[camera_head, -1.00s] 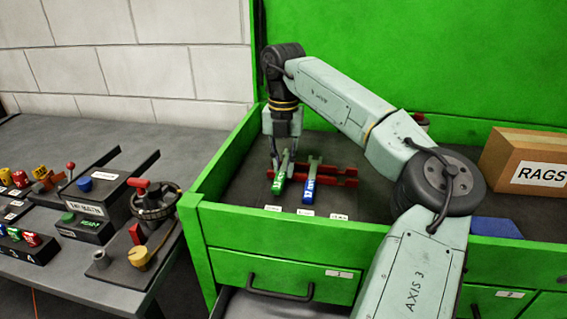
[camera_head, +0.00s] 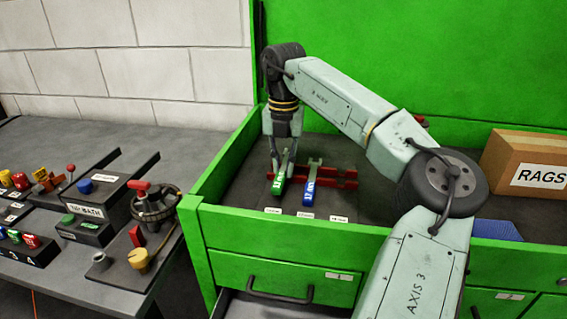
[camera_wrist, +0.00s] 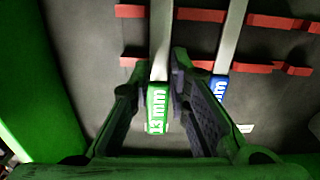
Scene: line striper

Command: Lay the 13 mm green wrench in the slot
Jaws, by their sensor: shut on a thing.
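The 13 mm wrench has a green handle (camera_wrist: 158,108) marked "13 mm" and a pale shank. My gripper (camera_wrist: 160,98) is shut on this handle, one finger on each side. In the head view my gripper (camera_head: 284,165) points down over the left part of the workbench tray, with the green wrench (camera_head: 279,184) below it. The red slotted rack (camera_head: 337,176) has two rails in the wrist view (camera_wrist: 198,15). The shank lines up with the left gaps in both rails. I cannot tell whether it rests on the bottom or is slightly above.
A blue-handled wrench (camera_head: 309,192) lies in the slot just right of the green one, close to my right finger. White labels (camera_head: 305,216) lie in front of the rack. A green side wall (camera_head: 228,158) stands left. A RAGS box (camera_head: 525,165) stands far right.

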